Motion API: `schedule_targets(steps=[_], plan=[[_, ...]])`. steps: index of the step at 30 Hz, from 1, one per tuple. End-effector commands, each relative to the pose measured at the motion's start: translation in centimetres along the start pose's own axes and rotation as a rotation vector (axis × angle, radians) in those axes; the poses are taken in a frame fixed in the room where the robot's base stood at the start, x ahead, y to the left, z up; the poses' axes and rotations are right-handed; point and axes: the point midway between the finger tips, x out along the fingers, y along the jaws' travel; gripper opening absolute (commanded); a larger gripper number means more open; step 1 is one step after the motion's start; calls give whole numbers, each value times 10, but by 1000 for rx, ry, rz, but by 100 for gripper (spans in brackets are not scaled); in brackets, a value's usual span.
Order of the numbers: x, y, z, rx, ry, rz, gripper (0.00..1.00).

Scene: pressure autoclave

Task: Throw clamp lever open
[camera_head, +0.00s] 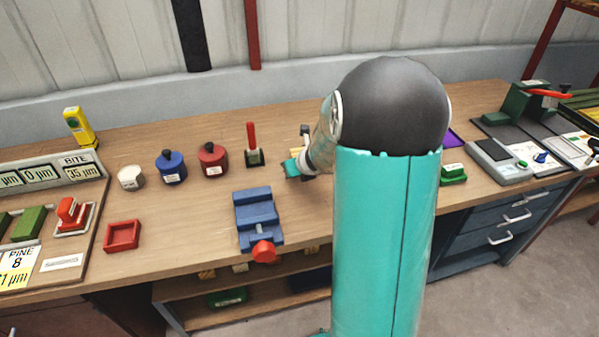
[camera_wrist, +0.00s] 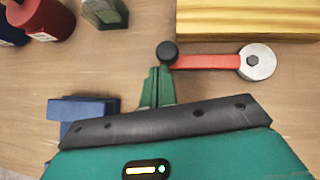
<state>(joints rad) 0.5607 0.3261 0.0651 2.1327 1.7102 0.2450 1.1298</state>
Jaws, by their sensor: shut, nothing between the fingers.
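The clamp lever (camera_wrist: 208,62) is a red bar in the wrist view. It runs from a round silver pivot (camera_wrist: 257,62) on the right to a black knob (camera_wrist: 167,53) at its left end. My gripper (camera_wrist: 157,75) is shut and empty, its green fingertips just below the knob in the picture. I cannot tell whether they touch it. In the head view my gripper (camera_head: 291,168) is small above the bench, beside my arm. My arm hides most of the clamp area there.
A wooden block (camera_wrist: 245,18) lies just beyond the lever. A blue vise (camera_head: 258,215) stands at the bench front. A red pot (camera_head: 212,160), a blue pot (camera_head: 171,168) and an upright red-handled lever (camera_head: 252,143) stand left of my gripper. Bench between them is clear.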

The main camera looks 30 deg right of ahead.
Motion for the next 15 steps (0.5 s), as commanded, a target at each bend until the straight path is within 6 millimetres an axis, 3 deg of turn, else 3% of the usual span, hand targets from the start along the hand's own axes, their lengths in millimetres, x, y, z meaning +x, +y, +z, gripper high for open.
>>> schedule_targets(steps=[15], plan=[[6,5,8,-3,-4,5,0]])
